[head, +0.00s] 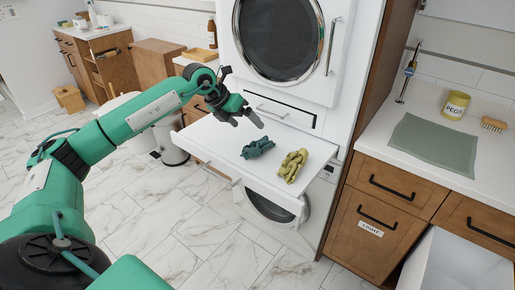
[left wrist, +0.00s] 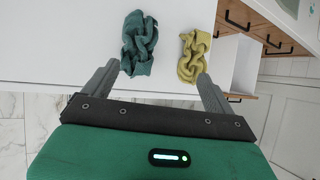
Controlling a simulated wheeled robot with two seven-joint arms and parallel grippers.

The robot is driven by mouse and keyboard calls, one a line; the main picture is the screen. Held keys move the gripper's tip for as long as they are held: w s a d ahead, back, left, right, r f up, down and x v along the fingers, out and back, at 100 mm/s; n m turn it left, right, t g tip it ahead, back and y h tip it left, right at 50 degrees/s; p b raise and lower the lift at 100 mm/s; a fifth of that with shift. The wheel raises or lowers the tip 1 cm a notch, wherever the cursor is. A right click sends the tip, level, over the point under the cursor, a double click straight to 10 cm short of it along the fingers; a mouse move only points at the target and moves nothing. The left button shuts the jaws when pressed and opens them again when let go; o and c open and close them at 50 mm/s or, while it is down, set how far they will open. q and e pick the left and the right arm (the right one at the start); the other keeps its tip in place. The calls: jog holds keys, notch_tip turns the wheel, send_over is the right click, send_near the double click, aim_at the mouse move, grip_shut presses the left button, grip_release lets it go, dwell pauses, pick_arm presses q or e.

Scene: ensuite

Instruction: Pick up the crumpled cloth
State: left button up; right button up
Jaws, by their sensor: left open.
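Two crumpled cloths lie on a white pull-out shelf (head: 213,138) between the stacked machines. One is a dark teal cloth (head: 257,148), the other an olive-yellow cloth (head: 292,165) to its right. In the left wrist view the teal cloth (left wrist: 139,43) is ahead of the left fingertip and the yellow cloth (left wrist: 192,55) is ahead of the right fingertip. My left gripper (head: 248,118) is open and empty, above the shelf and to the left of the teal cloth, apart from both. My right gripper is not in view.
A flat grey-green cloth (head: 433,144) lies on the right counter, near a yellow tub (head: 456,105) and a brush (head: 493,125). The front-loading machine (head: 278,40) rises behind the shelf. The shelf's left part is bare.

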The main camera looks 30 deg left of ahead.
pick_arm(q)
jog(key=a+y, duration=0.1)
jog(key=a, duration=0.2)
jog(key=p, duration=0.1)
send_near(255, 142)
jog(key=x, duration=0.4)
jog(key=shift+w+a+f, duration=0.15)
jog(key=shift+w+f, duration=0.05)
jog(key=shift+w, duration=0.25)
jog(key=shift+w+d+f+p, duration=0.15)
jog(key=shift+d+f+p, duration=0.15)
jog(key=shift+f, duration=0.1)
jog(key=p+x, duration=0.1)
jog(key=x, duration=0.2)
jog(key=shift+d+f, duration=0.15)
jog(key=shift+f, duration=0.2)
jog(key=shift+w+f, duration=0.15)
jog(key=shift+f, duration=0.15)
jog(key=c, duration=1)
jog(key=shift+c, duration=0.3)
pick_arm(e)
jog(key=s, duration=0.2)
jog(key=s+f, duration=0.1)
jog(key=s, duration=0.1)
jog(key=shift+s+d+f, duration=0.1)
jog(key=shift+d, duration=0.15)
